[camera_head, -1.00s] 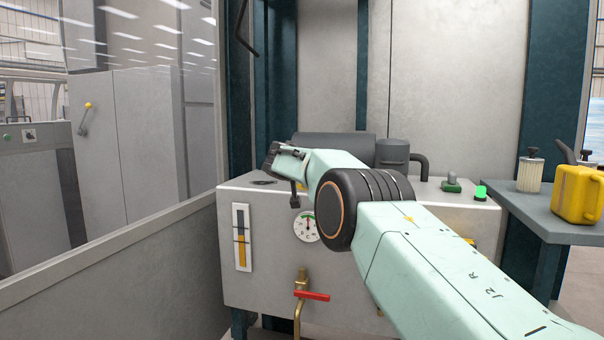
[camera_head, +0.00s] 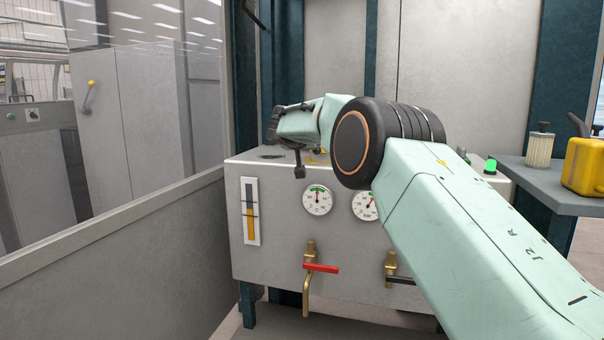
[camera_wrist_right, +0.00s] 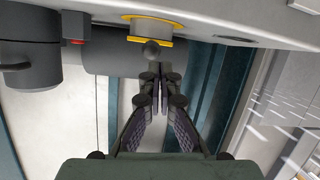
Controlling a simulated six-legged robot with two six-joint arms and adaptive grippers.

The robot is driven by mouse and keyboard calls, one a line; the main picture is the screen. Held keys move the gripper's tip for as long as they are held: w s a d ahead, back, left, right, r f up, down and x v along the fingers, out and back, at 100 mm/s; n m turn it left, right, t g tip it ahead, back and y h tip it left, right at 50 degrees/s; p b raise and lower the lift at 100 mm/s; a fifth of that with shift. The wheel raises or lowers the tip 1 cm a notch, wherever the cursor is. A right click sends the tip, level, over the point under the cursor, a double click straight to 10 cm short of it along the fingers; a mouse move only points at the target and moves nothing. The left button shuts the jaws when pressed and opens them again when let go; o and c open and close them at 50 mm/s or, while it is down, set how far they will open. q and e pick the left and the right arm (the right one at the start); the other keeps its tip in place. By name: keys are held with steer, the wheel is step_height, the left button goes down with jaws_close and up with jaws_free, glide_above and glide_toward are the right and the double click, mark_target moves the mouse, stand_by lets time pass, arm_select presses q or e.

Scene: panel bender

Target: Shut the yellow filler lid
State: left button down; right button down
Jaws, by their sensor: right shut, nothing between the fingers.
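The yellow filler lid (camera_wrist_right: 150,39) shows in the right wrist view, which is upside down, near a yellow ring (camera_wrist_right: 170,20) on the tank top. A grey ball knob (camera_wrist_right: 151,50) sits by it. I cannot tell the lid's exact angle. In the head view only small yellow bits (camera_head: 318,155) show behind my right wrist. My right gripper (camera_head: 274,122) is over the tank's left part, mostly seen from behind. In the wrist view its fingers (camera_wrist_right: 160,72) are together and empty, close to the knob; contact cannot be told. My left gripper is out of view.
The grey tank (camera_head: 280,255) has gauges (camera_head: 318,200), a red-handled valve (camera_head: 320,268) and a level glass (camera_head: 250,212) on its front. A dark motor cylinder (camera_wrist_right: 110,58) lies behind the filler. A side table (camera_head: 545,190) at right holds a yellow can (camera_head: 585,165). A glazed partition stands at left.

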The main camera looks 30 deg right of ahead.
steer(key=s+a+f+n+y+b, duration=0.1)
steer(key=s+a+f+n+y, duration=0.25)
steer(key=a+f, duration=0.6)
steer(key=s+a+f+n+y, duration=0.2)
steer(key=a+f+n+y, duration=0.3)
steer(key=a+f, duration=0.45)
steer(key=s+a+f+g+y, duration=0.1)
steer(key=s+a+f, duration=0.35)
steer(key=f, duration=0.25)
steer(key=s+a+f+n+g+y, duration=0.1)
steer(key=s+a+f+y, duration=0.15)
steer(key=s+f, duration=0.3)
steer(key=s+a+f+g+y, duration=0.1)
steer(key=s+a+f, duration=0.35)
steer(key=f, duration=0.35)
steer(key=s+f+m+g+h, duration=0.15)
steer(key=s+f, duration=0.35)
steer(key=s, duration=0.8)
steer(key=s+d+f+g, duration=0.1)
steer(key=s+f+g, duration=0.25)
steer(key=s, duration=0.95)
steer(key=s+f+g+h, duration=0.15)
steer(key=s+f, duration=0.35)
steer(key=s, duration=0.8)
step_height(320, 180, up, 13)
steer(key=p, duration=1.3)
steer(key=shift+w+y, duration=0.25)
steer(key=shift+y, duration=0.05)
